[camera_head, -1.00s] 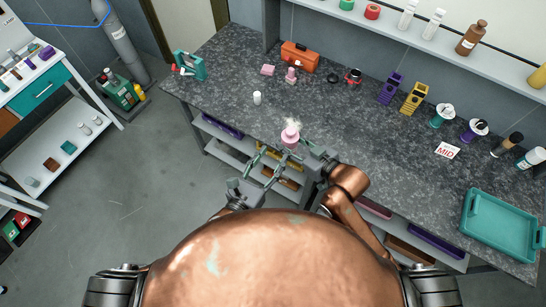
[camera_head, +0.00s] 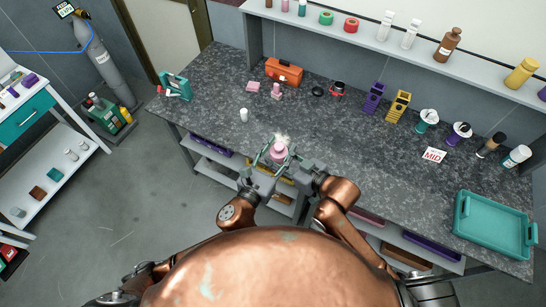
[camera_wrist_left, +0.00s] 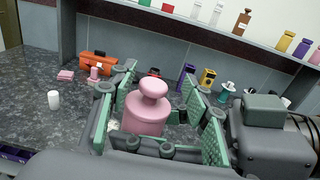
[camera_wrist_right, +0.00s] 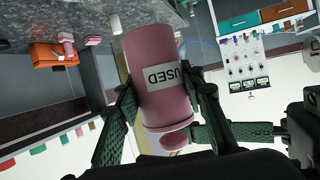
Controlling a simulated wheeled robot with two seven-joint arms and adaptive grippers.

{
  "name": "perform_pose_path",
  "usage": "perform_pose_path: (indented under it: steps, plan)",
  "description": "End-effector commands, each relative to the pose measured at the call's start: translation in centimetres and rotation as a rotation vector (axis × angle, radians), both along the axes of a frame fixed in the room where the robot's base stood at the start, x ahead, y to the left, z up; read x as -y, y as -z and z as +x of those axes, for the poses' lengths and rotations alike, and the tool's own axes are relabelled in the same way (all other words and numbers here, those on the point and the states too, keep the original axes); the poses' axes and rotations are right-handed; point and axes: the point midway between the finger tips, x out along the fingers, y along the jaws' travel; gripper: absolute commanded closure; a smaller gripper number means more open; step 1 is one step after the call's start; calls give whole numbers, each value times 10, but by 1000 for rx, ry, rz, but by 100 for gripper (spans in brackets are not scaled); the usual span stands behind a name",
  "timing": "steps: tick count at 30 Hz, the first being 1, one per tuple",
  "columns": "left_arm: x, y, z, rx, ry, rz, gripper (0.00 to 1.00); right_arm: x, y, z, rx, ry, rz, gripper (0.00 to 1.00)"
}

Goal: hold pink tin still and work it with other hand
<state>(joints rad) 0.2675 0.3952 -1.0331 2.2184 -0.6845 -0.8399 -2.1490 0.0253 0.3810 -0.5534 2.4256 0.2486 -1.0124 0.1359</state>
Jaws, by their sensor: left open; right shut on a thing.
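The pink tin (camera_head: 279,152) is held near the front edge of the bench. It is a cylinder with a knobbed pink top, clear in the left wrist view (camera_wrist_left: 146,112), and a white label reading USED in the right wrist view (camera_wrist_right: 164,78). My right gripper (camera_wrist_right: 160,100) is shut on the tin's body, a finger on each side. My left gripper (camera_wrist_left: 160,105) is open, its green-padded fingers around the tin from the other side. I cannot tell whether the left fingers touch it. White wispy material (camera_head: 282,138) shows just behind the tin's top.
A white bottle (camera_head: 244,115) stands on the speckled bench (camera_head: 330,140) to the left. An orange toolbox (camera_head: 284,71), a pink block (camera_head: 253,87) and a small pink bottle (camera_head: 276,90) are farther back. A teal tray (camera_head: 494,224) lies at the right. The bench's middle is clear.

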Motion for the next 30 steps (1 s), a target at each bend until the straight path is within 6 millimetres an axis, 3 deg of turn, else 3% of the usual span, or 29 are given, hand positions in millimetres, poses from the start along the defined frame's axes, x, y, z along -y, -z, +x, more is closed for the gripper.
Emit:
perform_pose_path:
  steps: [14, 30]
  plan:
    - [7, 1, 11, -1, 1, 0, 56, 0, -1, 0, 1, 0, 1, 100]
    - [7, 1, 10, -1, 1, 0, 94, 0, -1, 0, 1, 0, 1, 100]
